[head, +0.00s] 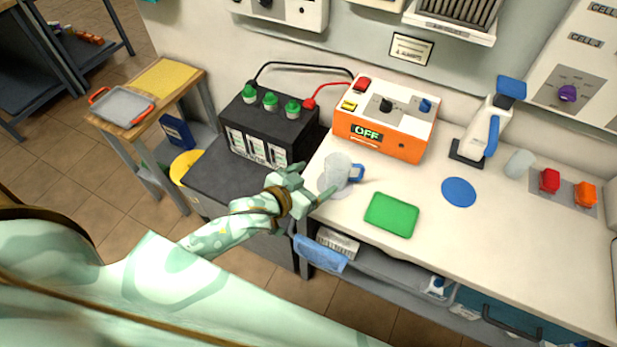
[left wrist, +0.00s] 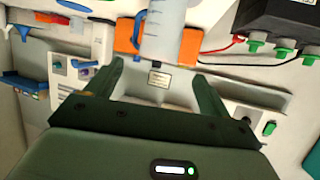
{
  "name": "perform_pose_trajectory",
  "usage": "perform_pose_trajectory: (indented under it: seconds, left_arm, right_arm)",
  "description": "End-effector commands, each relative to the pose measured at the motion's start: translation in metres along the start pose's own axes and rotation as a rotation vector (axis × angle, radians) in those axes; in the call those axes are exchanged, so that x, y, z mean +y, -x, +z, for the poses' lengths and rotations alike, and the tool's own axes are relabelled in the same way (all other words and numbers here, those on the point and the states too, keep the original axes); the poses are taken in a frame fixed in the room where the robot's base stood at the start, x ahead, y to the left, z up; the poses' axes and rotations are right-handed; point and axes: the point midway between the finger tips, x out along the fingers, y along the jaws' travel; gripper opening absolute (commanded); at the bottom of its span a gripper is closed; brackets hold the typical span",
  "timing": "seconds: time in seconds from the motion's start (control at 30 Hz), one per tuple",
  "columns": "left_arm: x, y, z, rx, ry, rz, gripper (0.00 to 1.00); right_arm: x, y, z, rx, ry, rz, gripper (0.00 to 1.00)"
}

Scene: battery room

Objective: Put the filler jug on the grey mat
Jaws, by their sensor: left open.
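The filler jug (head: 337,170) is translucent with a blue handle on its right. It stands upright at the left end of the white bench. My right gripper is out of view.
A black battery (head: 265,130) with green caps stands left of the jug. An orange charger (head: 385,120) reading OFF is behind it. A green mat (head: 391,215) and a blue disc (head: 459,192) lie to the right. The bench front right is clear.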

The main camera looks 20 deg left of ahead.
Motion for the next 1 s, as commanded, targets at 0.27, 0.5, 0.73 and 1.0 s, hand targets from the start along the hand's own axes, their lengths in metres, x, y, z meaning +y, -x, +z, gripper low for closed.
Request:
perform_pose_trajectory:
  seconds: [0.27,0.5,0.73,1.0]
  left_arm:
    - [0.0,0.016,0.0,0.0,0.001,0.0,0.81]
    - [0.009,0.016,-0.007,0.03,-0.003,-0.009,0.81]
    - [0.007,0.019,0.142,-0.248,-0.042,-0.077,0.81]
    - [0.03,0.134,0.379,-0.793,-0.03,-0.062,0.81]
  right_arm:
    - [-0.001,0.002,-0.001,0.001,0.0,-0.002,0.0]
    - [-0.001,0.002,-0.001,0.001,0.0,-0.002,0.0]
    - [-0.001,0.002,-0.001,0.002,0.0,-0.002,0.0]
    - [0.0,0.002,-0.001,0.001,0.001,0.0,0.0]
